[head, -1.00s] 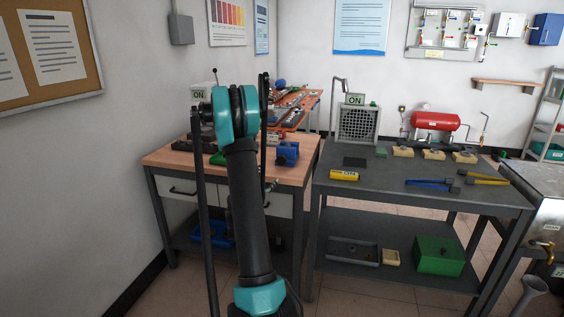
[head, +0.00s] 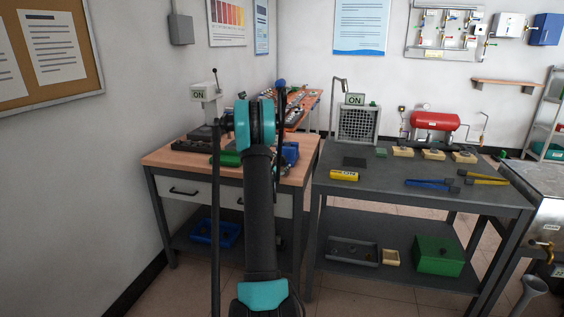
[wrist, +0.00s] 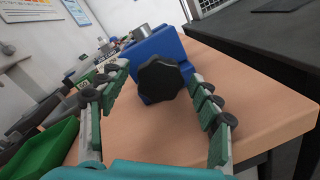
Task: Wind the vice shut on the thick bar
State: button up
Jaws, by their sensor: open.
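The blue vice (wrist: 155,52) stands on the wooden bench top, with a black lobed knob (wrist: 160,80) on its near face. It also shows in the head view (head: 291,153), partly hidden behind my arm. A short grey metal cylinder (wrist: 143,31) shows at the vice's top; I cannot tell whether the jaws touch it. My gripper (wrist: 156,75) is open in the wrist view, its green-padded fingers pointing at the vice, one on each side of the knob. I see no clear contact with the knob. In the head view my arm hides the gripper.
A green tray (wrist: 42,152) lies left of my gripper on the wooden bench (head: 165,155). A dark table (head: 420,190) stands to the right, with a yellow cylinder (head: 344,175) and blue-handled tongs (head: 430,183) on it. The bench top right of the vice is clear.

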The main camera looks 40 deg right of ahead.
jog(key=shift+x, duration=0.95)
jog(key=shift+s, duration=0.1)
jog(key=c, duration=1.2)
